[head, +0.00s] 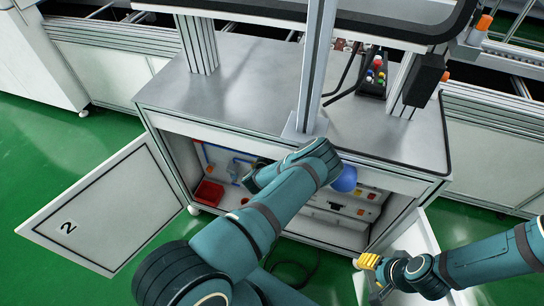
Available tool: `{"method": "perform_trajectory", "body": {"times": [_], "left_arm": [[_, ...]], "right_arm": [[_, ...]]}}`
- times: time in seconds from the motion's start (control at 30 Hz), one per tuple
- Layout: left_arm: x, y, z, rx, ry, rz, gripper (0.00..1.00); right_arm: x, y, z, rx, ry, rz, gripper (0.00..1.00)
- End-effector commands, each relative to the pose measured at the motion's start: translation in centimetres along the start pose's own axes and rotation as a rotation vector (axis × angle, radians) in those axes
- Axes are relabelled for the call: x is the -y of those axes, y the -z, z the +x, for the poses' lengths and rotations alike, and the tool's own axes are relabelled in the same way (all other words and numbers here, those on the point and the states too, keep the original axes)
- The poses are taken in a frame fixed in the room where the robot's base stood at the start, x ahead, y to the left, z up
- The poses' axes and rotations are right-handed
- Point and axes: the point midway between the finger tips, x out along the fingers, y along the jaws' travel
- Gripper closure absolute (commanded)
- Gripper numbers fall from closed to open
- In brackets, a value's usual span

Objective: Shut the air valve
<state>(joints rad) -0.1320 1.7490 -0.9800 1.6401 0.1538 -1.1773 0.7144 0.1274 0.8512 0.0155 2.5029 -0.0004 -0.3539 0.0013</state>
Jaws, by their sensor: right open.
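Blue air piping (236,161) runs along the back wall inside the open cabinet, on the left. I cannot make out the air valve's handle or its position; my left arm covers part of that area. My left arm reaches across the cabinet's front edge, and its gripper is hidden. My right gripper (370,264), with yellow fingers, is open and appears empty. It is low at the right, in front of the cabinet's right side and well apart from the piping.
The cabinet's left door (105,205), marked 2, stands open; a pale right door (416,243) also stands open. A red bin (208,193) sits inside at the left. A panel (340,207) is inside at the right. A button box (374,80) stands on the grey worktop (250,75).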

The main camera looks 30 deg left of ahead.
Motion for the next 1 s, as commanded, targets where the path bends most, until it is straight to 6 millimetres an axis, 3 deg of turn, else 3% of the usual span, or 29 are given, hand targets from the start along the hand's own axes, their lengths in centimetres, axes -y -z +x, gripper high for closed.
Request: {"method": "perform_trajectory", "body": {"times": [0.37,0.47,0.5,0.53,1.0], "left_arm": [[0.03,0.03,0.51,0.0,0.0,0.0,0.55],[0.03,0.03,0.51,0.0,0.0,0.0,0.84],[0.02,0.03,0.51,0.0,0.0,0.0,0.98],[0.03,0.03,0.5,0.0,0.0,0.0,1.0],[0.3,-0.26,0.46,0.008,-0.006,-0.029,1.0]], "right_arm": [[-0.04,0.05,0.12,-0.001,0.0,0.0,0.53],[-0.04,0.05,0.12,-0.001,0.0,0.0,0.53],[-0.04,0.05,0.12,-0.001,0.0,0.0,0.53],[-0.04,0.04,0.12,-0.001,0.0,0.0,0.53],[0.04,0.03,-0.09,0.0,0.0,0.0,0.53]]}}
